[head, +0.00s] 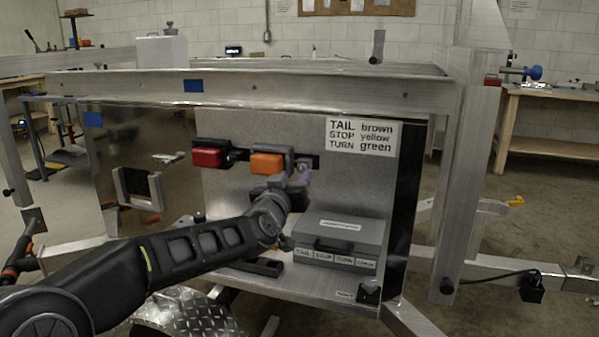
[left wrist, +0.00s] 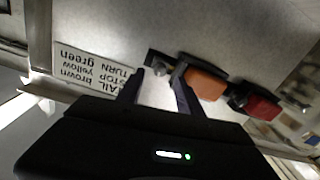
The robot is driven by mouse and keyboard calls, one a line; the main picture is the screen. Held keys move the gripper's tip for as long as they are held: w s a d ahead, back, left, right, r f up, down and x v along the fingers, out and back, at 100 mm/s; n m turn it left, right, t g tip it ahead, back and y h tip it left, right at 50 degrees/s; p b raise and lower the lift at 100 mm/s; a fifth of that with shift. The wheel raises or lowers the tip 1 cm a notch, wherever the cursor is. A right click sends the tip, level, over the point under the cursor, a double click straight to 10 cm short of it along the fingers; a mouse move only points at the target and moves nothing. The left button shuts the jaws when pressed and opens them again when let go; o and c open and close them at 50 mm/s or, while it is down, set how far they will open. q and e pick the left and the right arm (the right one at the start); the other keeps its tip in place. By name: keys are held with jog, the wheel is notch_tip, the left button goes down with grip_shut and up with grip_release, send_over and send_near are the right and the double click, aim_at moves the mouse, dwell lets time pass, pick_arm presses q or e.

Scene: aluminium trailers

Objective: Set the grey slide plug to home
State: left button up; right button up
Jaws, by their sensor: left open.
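Two slide units sit on the grey upright panel (head: 232,185) in the head view, one with a red block (head: 207,157) and one with an orange block (head: 266,163). The orange block also shows in the left wrist view (left wrist: 206,83), as does the red block (left wrist: 262,105). A small grey knob-like piece (left wrist: 163,68), perhaps the slide plug, sits at the end of the orange unit's dark rail. My left gripper (head: 287,182) is open just in front of the panel, below the orange block. In the wrist view its fingertips (left wrist: 160,76) straddle the grey piece; contact is unclear. My right gripper is out of view.
A label (head: 362,135) listing tail, stop and turn colours is on the panel. A grey lidded case (head: 338,242) stands on the ledge right of my left arm. An aluminium beam (head: 290,90) crosses above the panel, and an upright post (head: 465,190) stands at right.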

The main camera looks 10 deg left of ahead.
aim_at(301, 170)
pick_arm(q)
jog(key=w, duration=0.5)
jog(key=shift+s, duration=0.1)
grip_shut()
dwell(0.3)
dwell(0.9)
